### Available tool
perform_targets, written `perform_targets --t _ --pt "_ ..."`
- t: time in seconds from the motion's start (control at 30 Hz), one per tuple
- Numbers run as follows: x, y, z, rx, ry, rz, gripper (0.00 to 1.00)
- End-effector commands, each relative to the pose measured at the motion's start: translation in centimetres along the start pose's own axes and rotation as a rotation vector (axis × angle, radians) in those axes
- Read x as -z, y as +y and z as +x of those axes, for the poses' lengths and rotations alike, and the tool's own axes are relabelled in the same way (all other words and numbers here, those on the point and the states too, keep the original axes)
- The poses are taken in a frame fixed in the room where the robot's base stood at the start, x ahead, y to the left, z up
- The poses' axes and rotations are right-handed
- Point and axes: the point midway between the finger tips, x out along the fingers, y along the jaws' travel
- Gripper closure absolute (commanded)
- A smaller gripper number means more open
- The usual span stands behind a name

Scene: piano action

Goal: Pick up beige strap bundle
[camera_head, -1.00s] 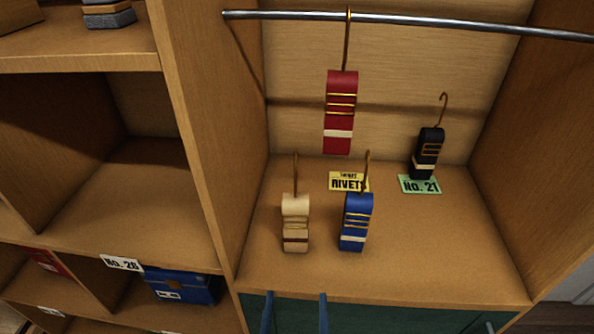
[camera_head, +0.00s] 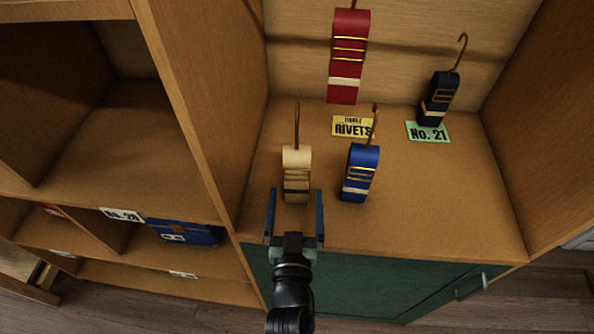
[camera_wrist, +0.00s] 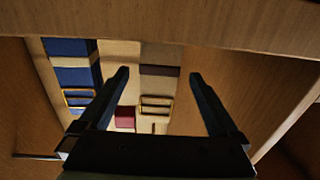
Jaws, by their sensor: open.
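The beige strap bundle (camera_head: 297,172) stands upright on the shelf floor, with a thin brown hook rising from its top and a dark band near its base. My gripper (camera_head: 296,194) is open and empty, in front of it at the shelf's front edge. Its two blue-grey fingers show to the left and right of the bundle's lower part. In the wrist view the beige bundle (camera_wrist: 156,88) shows between the open fingers (camera_wrist: 158,74). I cannot tell how far the fingertips are from it in depth.
A blue strap bundle (camera_head: 360,173) stands close on the right. A red bundle (camera_head: 348,60) is behind, and a black one (camera_head: 438,97) stands far right. A yellow label (camera_head: 352,127) and a green label (camera_head: 428,132) lie behind. A wooden side panel (camera_head: 205,120) rises on the left.

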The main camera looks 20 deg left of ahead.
Motion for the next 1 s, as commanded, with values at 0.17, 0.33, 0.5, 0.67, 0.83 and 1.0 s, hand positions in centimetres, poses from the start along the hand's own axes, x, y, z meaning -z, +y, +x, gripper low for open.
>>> perform_targets --t 0.17,0.33,0.5,0.67,0.83,1.0 --pt "0.1 0.1 2.2 -0.001 0.002 0.001 0.03" --pt "0.0 0.1 4.3 -0.001 0.001 0.001 0.03" --pt "-0.1 0.1 5.0 -0.001 0.000 0.001 0.03" --pt "-0.1 0.1 5.0 -0.001 0.000 0.001 0.03" --pt "-0.1 0.1 5.0 -0.001 0.000 0.001 0.30" --pt "-0.1 0.1 5.0 -0.001 0.000 0.001 0.60"
